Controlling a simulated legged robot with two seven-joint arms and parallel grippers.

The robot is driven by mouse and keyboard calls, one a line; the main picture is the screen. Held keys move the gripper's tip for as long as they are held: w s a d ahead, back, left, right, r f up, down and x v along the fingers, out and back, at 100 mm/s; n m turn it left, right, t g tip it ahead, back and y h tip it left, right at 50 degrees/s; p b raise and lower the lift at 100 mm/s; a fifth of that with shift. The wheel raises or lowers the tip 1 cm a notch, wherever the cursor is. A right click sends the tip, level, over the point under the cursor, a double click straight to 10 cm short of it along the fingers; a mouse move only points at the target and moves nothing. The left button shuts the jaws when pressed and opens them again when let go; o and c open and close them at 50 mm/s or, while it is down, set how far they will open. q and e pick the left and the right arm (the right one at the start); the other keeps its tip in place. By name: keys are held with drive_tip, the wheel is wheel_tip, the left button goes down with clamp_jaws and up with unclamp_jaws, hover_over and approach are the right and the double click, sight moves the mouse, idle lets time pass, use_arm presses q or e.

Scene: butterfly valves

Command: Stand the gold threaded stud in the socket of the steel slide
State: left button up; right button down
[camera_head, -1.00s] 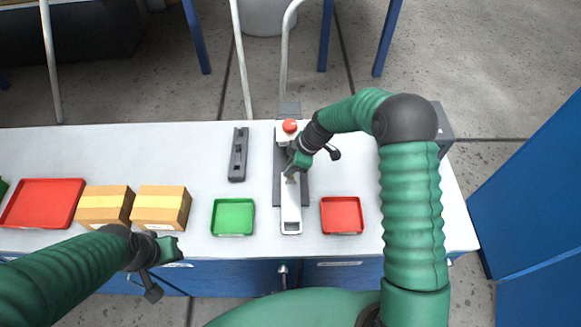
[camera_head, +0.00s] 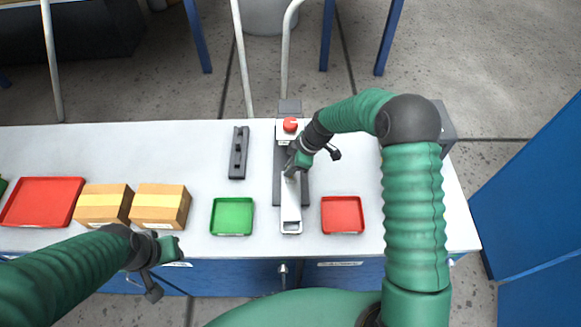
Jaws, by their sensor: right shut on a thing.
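The steel slide (camera_head: 291,205) lies lengthwise on a dark rail in the middle of the white table, its slotted end towards me. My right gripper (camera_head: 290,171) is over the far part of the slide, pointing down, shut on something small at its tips. That is probably the gold threaded stud, but it is too small and too hidden to make out. The socket is hidden under the gripper. My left gripper (camera_head: 172,248) is at the table's front edge, away from the slide; its jaws are too small to judge.
A red button (camera_head: 290,125) stands behind the slide. A dark block with pegs (camera_head: 238,153) lies to its left. A green tray (camera_head: 232,217) and a red tray (camera_head: 342,215) flank the slide. Two cardboard boxes (camera_head: 161,208) and a larger red tray (camera_head: 42,203) are further left.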

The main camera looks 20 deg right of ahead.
drive_tip(key=shift+f+b, duration=0.3)
drive_tip(key=shift+b, duration=0.1)
idle(0.5)
drive_tip(key=c, duration=1.3)
unclamp_jaws()
drive_tip(key=shift+c, duration=0.2)
drive_tip(key=b+v, duration=0.3)
drive_tip(key=v, duration=1.4)
drive_tip(key=s+a+f+m+h, duration=0.1)
drive_tip(key=s+f+m, duration=0.3)
drive_tip(key=s, duration=0.5)
drive_tip(key=s+a+f+m+h, duration=0.1)
drive_tip(key=s+f+m+h, duration=0.2)
drive_tip(key=s+m, duration=0.6)
drive_tip(key=shift+s+a+f+t, duration=0.25)
drive_tip(key=shift+s+f+t, duration=0.25)
drive_tip(key=shift+s, duration=0.3)
